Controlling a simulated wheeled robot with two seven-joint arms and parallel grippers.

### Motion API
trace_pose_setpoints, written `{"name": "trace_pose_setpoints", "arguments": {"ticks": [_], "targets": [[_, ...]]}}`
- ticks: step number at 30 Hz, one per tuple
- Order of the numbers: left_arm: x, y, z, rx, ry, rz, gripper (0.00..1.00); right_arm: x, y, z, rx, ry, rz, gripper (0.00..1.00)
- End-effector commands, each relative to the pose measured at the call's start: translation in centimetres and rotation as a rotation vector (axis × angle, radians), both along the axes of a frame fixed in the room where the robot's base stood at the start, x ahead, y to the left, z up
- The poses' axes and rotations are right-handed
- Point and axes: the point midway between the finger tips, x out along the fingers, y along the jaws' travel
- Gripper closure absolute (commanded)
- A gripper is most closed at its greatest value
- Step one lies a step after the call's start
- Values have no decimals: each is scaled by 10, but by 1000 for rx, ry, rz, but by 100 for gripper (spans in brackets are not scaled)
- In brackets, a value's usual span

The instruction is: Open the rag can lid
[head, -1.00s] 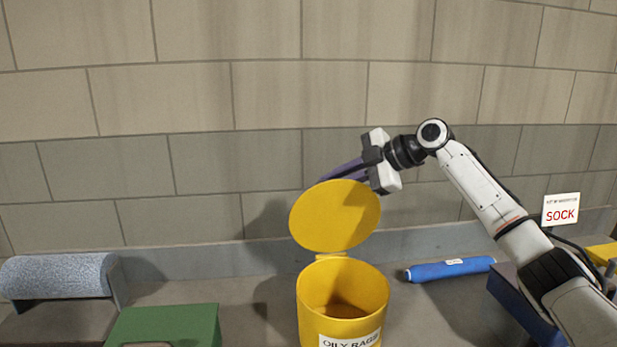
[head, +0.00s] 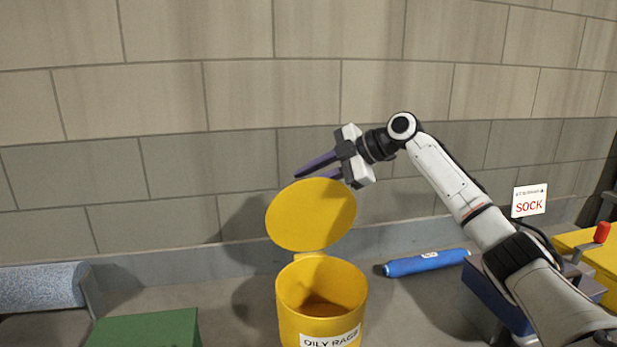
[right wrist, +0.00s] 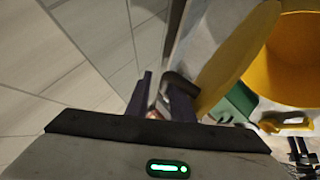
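The yellow rag can (head: 321,300), labelled OILY RAGS, stands upright with its mouth uncovered. Its round yellow lid (head: 311,214) stands raised on the hinge at the can's back rim. The lid also shows in the right wrist view (right wrist: 236,62), beside the fingers, with the can (right wrist: 290,60) beyond it. My left gripper is out of view.
A green box (head: 145,328) and a grey-blue roll (head: 40,277) are left of the can. A blue absorbent sock (head: 425,263) lies to the right, near a SOCK sign (head: 529,201). A block wall stands close behind. A dark blue bin is under my right arm.

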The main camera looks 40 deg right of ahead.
Motion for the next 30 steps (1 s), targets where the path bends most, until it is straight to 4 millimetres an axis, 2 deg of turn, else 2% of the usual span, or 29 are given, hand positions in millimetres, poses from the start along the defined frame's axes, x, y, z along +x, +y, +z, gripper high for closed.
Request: {"name": "trace_pose_setpoints", "arguments": {"ticks": [1, 5, 13, 18, 30], "targets": [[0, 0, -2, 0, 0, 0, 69, 3, -5, -8, -16, -6, -12, 82], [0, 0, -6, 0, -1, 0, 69, -7, -11, -2, -17, -7, -14, 82], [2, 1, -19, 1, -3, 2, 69, -53, -35, 35, -16, -14, -23, 82], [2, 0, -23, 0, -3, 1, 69, -73, -40, 52, -11, -12, -16, 82], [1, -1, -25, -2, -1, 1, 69, -83, -38, 61, -6, -9, 0, 82]]}}
